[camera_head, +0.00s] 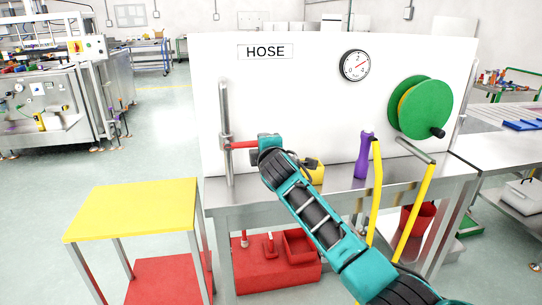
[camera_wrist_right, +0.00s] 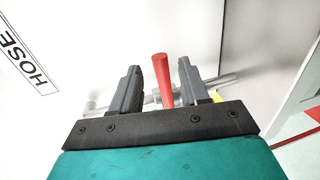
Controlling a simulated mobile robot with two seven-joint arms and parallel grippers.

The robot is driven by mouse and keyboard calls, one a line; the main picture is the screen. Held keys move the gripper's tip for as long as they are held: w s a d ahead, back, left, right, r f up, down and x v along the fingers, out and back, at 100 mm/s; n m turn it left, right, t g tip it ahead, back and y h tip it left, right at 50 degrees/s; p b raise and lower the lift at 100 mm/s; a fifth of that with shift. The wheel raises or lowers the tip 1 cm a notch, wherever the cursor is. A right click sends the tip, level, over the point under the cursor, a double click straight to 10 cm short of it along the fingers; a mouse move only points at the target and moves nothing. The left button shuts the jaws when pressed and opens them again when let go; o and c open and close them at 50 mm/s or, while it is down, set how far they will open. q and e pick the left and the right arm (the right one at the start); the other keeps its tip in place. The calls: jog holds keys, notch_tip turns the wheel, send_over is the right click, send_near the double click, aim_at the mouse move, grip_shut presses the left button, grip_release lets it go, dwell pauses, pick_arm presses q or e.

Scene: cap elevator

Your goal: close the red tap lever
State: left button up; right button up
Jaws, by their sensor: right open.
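The red tap lever (camera_head: 243,145) sticks out to the right from a vertical metal pipe (camera_head: 226,115) in front of the white panel. In the right wrist view the lever (camera_wrist_right: 163,82) stands between the two dark fingers of my right gripper (camera_wrist_right: 158,68), with a gap on both sides. The gripper is open, and I see no contact. In the head view my right gripper (camera_head: 260,146) is at the lever's free end, and its own wrist partly hides the fingers. My left gripper is not in view.
The panel has a HOSE label (camera_head: 265,52), a dial gauge (camera_head: 355,65) and a green reel (camera_head: 420,108). A purple object (camera_head: 363,156) and a yellow object (camera_head: 314,169) stand on the metal bench. A yellow-topped table (camera_head: 130,210) is at lower left. Open floor lies left.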

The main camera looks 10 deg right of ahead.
jog(key=s+r, duration=0.2)
jog(key=s, duration=0.8)
jog(key=shift+s+p, duration=0.25)
jog(key=shift+p, duration=0.2)
jog(key=shift+d, duration=0.1)
jog(key=s+d+f+m+g+y, duration=0.15)
jog(key=s+f+m, duration=0.35)
jog(key=f, duration=0.8)
jog(key=s+d+f+m+g, duration=0.1)
jog(key=s+d+f+m, duration=0.2)
jog(key=s+f, duration=0.6)
jog(key=s+d+f+m+g, duration=0.2)
jog(key=s+f+m, duration=0.5)
jog(key=s, duration=1)
jog(key=shift+s+d+f+m, duration=0.25)
jog(key=shift+d+f, duration=0.35)
jog(key=shift+f, duration=0.35)
